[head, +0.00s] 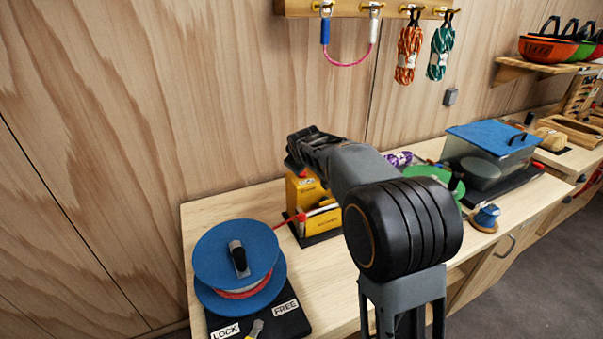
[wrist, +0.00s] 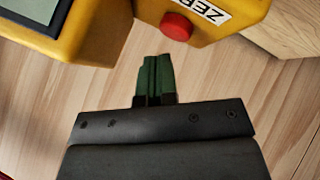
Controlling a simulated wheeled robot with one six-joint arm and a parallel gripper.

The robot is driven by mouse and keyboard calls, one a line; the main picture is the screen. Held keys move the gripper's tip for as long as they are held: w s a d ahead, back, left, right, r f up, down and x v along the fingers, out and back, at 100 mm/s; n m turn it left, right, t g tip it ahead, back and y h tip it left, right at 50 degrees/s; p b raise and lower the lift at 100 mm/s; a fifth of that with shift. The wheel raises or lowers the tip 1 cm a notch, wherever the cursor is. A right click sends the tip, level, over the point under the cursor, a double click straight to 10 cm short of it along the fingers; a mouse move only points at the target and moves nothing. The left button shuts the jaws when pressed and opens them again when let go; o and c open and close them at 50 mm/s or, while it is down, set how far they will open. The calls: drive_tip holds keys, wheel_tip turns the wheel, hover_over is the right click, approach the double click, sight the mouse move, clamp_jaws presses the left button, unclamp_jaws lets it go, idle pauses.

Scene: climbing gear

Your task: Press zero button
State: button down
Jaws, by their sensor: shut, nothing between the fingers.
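The zero button (wrist: 177,27) is a red knob on a yellow device (wrist: 205,22). A white label beside it is partly cut off and reads "ZE..". In the wrist view my gripper (wrist: 157,62) is shut and empty, its green fingertips together just below and left of the button in the picture, apart from it by a visible gap. In the head view the yellow device (head: 312,228) stands on the bench by the wall. My gripper is mostly hidden there behind my own wrist, above the device. The button does not show in the head view.
A blue spool (head: 236,252) stands left of the device on a black base marked LOCK and FREE. Ropes (head: 410,52) hang from a wall rail above.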

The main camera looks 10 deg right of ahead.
drive_tip(key=shift+r, duration=0.1)
drive_tip(key=shift+r+p, duration=1.95)
drive_tip(key=shift+r, duration=0.5)
drive_tip(key=s+f+m+g, duration=0.1)
drive_tip(key=s+f, duration=0.2)
drive_tip(key=s+f+m+g, duration=0.1)
drive_tip(key=s+f, duration=0.2)
drive_tip(key=shift+d+m+g, duration=0.1)
drive_tip(key=shift+m+g, duration=0.3)
drive_tip(key=s+m+g+y, duration=0.1)
drive_tip(key=s+m, duration=0.3)
drive_tip(key=s, duration=2.3)
drive_tip(key=shift+s+f+m+g, duration=0.25)
drive_tip(key=shift+f+m+g, duration=0.15)
drive_tip(key=shift+g, duration=0.2)
